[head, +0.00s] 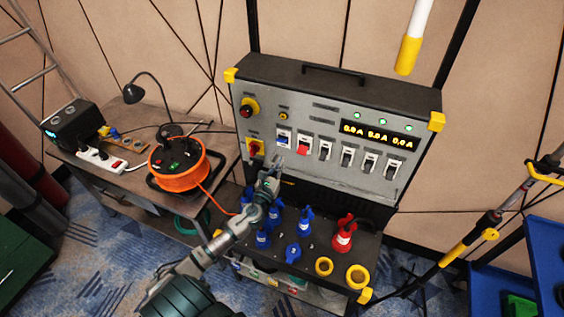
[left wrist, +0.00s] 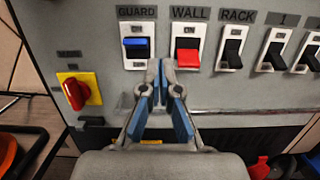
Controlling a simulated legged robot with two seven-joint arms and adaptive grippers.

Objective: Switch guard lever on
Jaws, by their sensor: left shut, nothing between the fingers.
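The guard lever is a blue-tipped switch in a white frame under the GUARD label. It is the leftmost of the row on the grey panel, in the head view (head: 284,137) and the left wrist view (left wrist: 137,46). Its blue handle appears tilted up, with a small label visible below it. My left gripper (head: 274,163) is shut and empty. In the left wrist view its fingertips (left wrist: 161,66) are close together, just right of the guard frame's lower edge. I cannot tell whether they touch the panel. My right gripper is not in view.
The red WALL lever (left wrist: 188,58) is right beside the guard lever and points down. Black levers continue rightward. A red rotary knob on a yellow plate (left wrist: 76,92) is at left. Blue plugs (head: 306,220) and a red plug (head: 344,232) stand on the ledge below.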

